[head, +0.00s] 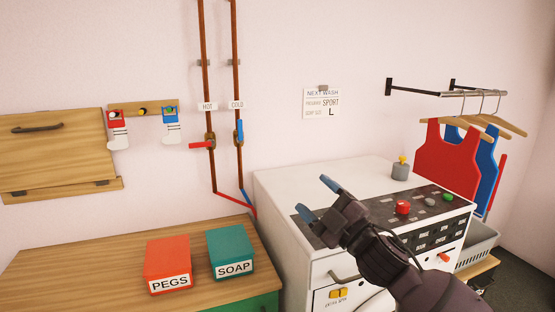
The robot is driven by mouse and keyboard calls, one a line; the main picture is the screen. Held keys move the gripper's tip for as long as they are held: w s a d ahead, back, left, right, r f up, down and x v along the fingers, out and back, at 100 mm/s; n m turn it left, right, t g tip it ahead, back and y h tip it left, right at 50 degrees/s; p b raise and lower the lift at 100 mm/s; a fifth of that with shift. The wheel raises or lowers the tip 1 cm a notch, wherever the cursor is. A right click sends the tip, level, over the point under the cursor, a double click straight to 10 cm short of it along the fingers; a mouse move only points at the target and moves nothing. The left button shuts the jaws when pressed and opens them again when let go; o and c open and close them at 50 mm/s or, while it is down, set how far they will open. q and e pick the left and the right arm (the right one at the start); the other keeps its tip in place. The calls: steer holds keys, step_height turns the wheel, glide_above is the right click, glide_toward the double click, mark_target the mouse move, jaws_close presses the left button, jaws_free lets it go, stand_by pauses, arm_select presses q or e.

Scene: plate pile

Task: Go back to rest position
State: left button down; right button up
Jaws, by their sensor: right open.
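My right gripper (317,200) is open and empty, its blue-tipped fingers apart in front of the white washing machine (285,180). My right arm reaches in from the lower right and hides part of the machine's front and control panel. My left gripper is not in view.
A red PEGS box (168,260) and a teal SOAP box (230,250) stand on the wooden counter (85,265) at left. Red and blue vests (445,160) hang from a rail at right, above a grey basket (478,245).

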steer(key=s+d+f+m+h, duration=0.3)
steer(key=d+f+m+h, duration=0.15)
steer(key=f, duration=0.35)
steer(key=s+d+f+m+h, duration=0.3)
steer(key=d+f+m, duration=0.15)
steer(key=f, duration=0.45)
steer(key=s+d+f+m+h, duration=0.2)
steer(key=d+f+m+h, duration=0.25)
steer(key=f, duration=0.35)
steer(key=s+d+f+m+g+h, duration=0.1)
steer(key=s+d+f+m+g, duration=0.1)
steer(key=s+f, duration=0.6)
steer(key=s+d+f+m+g+h, duration=0.2)
steer(key=s+d+f+m+g, duration=0.1)
steer(key=s+f, duration=0.6)
steer(key=s+d, duration=0.1)
steer(key=s, duration=0.3)
steer(key=shift+s+d+m, duration=0.15)
steer(key=shift+s+m, duration=0.2)
steer(key=shift+s, duration=0.05)
